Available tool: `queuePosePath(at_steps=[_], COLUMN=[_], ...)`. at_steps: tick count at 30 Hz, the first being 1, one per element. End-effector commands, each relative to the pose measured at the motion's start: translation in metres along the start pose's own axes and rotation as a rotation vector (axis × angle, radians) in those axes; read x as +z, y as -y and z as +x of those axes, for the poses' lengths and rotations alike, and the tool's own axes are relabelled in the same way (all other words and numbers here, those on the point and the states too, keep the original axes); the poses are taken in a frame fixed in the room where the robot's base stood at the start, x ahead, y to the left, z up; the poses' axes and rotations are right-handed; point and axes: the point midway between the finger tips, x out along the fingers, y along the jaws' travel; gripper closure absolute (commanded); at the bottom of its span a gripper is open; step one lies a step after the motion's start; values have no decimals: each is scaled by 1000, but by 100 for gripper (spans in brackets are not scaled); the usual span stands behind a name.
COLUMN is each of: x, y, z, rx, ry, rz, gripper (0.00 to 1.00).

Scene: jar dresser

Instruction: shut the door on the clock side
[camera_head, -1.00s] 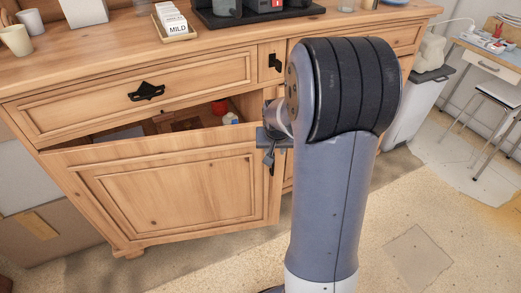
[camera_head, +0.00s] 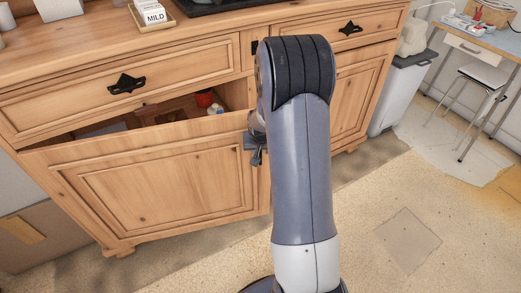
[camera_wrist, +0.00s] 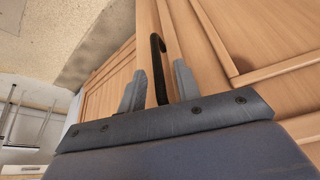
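The left door (camera_head: 150,190) of the wooden dresser stands ajar. A gap under the drawer above it shows the inside of the cupboard. The right door (camera_head: 358,95) looks shut and is partly hidden by my arm. No clock is in view, so I cannot tell its side. My gripper (camera_wrist: 158,88) is at the right edge of the left door; in the head view it is mostly hidden behind my arm. In the wrist view its two fingers are apart, with a black bar handle (camera_wrist: 157,65) between them. I see no clear grip on the handle.
Inside the cupboard are a red item (camera_head: 205,98) and other small things. Drawers with black pulls (camera_head: 127,84) sit above the doors. A box (camera_head: 35,240) stands at left. A grey bin (camera_head: 402,90) and a stool (camera_head: 490,85) are at right. The front floor is clear.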

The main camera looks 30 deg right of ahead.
Motion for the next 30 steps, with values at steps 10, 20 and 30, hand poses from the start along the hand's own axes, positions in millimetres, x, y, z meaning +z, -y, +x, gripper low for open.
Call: queuePosePath(at_steps=[10, 20, 30], x=[0, 0, -1], y=[0, 0, 0], z=[0, 0, 0], rx=[0, 0, 0], ry=[0, 0, 0], rz=[0, 0, -1], gripper=[83, 100, 100])
